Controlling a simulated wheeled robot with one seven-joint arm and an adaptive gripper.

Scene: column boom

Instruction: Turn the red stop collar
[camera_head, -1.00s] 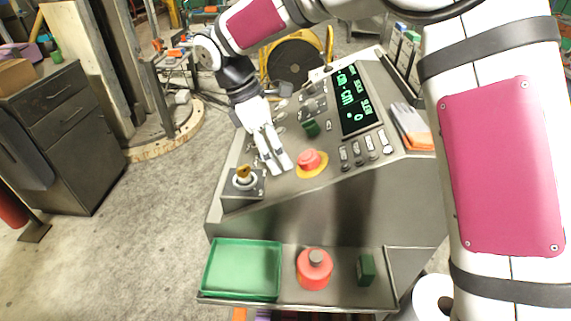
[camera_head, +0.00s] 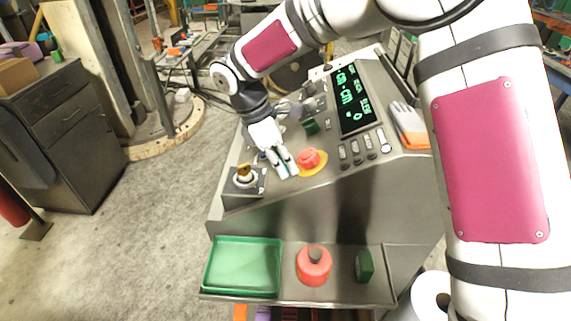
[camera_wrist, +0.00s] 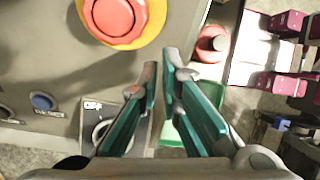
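A red mushroom-shaped stop (camera_head: 309,158) sits on a yellow round base on the sloped grey console. It also shows in the wrist view (camera_wrist: 120,18) at the upper left, partly cut off by the frame's top edge. My gripper (camera_head: 287,172) is just left of the stop in the head view. In the wrist view my gripper (camera_wrist: 160,62) has its two teal-padded fingers apart, with a narrow empty gap between the tips. The fingertips are below and right of the stop there and appear clear of it. A separate red round piece with a grey top (camera_head: 314,265) stands on the lower ledge.
A yellow-topped knob on a box (camera_head: 244,178) is left of my gripper. A green tray (camera_head: 242,267) and a green block (camera_head: 364,266) are on the ledge. A lit display (camera_head: 352,98) and gloves (camera_head: 410,122) are farther right. An OFF switch (camera_wrist: 97,125) is near my left finger.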

